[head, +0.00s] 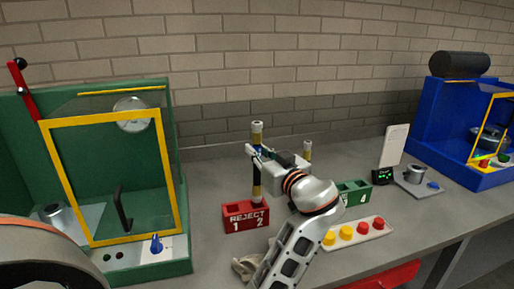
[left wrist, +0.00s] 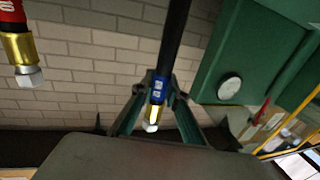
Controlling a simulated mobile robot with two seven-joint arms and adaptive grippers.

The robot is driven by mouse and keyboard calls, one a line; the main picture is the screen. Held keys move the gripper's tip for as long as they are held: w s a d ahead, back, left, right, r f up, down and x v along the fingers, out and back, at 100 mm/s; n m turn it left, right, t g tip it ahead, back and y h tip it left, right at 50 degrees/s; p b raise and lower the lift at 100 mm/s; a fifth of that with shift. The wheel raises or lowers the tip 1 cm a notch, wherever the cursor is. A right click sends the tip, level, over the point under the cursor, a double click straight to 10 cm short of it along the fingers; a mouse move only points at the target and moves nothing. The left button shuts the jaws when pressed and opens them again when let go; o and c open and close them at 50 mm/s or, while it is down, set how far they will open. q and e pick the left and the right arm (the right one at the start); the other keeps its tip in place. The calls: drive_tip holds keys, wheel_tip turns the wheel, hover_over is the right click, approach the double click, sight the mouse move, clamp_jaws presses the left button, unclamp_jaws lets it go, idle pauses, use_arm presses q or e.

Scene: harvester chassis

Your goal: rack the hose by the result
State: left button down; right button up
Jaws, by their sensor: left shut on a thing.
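My left gripper (head: 257,157) is shut on a dark hose (head: 257,185) with brass-coloured ends, held roughly upright. In the left wrist view this hose (left wrist: 173,45) has a blue band and a brass and silver tip between the fingers. Its lower end is at the top of the red REJECT rack (head: 245,222), over the side marked 2; I cannot tell whether it is inside the slot. A second hose (head: 307,150) stands behind my wrist, mostly hidden. A green rack (head: 354,188) marked 4 is partly hidden by my arm. A small display (head: 384,175) shows green marks.
A green cabinet (head: 180,215) with a yellow-framed door stands left, and a blue cabinet (head: 430,125) right. A panel of yellow and red buttons (head: 358,233) lies right of my forearm.

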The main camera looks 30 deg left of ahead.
sight(259, 175)
use_arm(q)
drive_tip(key=shift+d+b, duration=0.1)
drive_tip(key=shift+b, duration=0.25)
idle(0.7)
drive_tip(key=shift+f, duration=0.15)
idle(0.4)
drive_tip(key=shift+f+b, duration=2.25)
drive_tip(key=shift+f, duration=0.25)
drive_tip(key=shift+f+b, duration=0.8)
drive_tip(key=shift+f, duration=0.2)
drive_tip(key=shift+d, duration=0.1)
drive_tip(key=c, duration=1.9)
unclamp_jaws()
